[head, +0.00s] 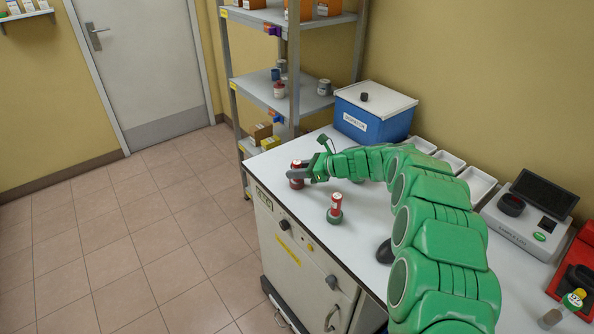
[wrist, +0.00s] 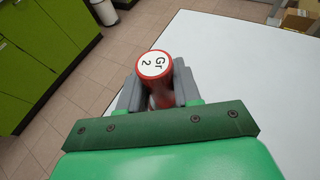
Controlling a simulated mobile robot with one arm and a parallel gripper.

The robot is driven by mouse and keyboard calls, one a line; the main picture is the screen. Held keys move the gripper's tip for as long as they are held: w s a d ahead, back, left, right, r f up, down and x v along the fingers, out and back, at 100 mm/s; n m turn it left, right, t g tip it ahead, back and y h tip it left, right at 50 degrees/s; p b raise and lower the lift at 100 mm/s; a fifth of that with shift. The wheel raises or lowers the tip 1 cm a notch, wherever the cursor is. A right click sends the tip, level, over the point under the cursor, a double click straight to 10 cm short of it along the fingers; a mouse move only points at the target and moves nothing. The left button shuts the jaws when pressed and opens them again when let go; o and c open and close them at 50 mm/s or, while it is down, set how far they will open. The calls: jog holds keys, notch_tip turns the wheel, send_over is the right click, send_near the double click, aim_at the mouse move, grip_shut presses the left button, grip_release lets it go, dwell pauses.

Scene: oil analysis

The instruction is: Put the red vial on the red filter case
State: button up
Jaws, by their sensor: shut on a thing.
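My gripper (head: 303,173) is shut on a red vial (head: 296,167) at the far left corner of the white worktop. Another red-and-white vial (head: 336,201) stands upright on a grey-green round base (head: 334,216), nearer me.
A blue lidded box (head: 372,118) and white trays (head: 475,183) line the back of the worktop. A black object (head: 385,252) lies by my arm. A tester with a screen (head: 530,215) and a red device (head: 578,275) stand right. A metal shelf (head: 262,88) stands beyond the far end.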

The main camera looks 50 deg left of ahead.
jog(key=shift+f, duration=0.1)
jog(key=o, duration=1)
jog(key=v, duration=1.2)
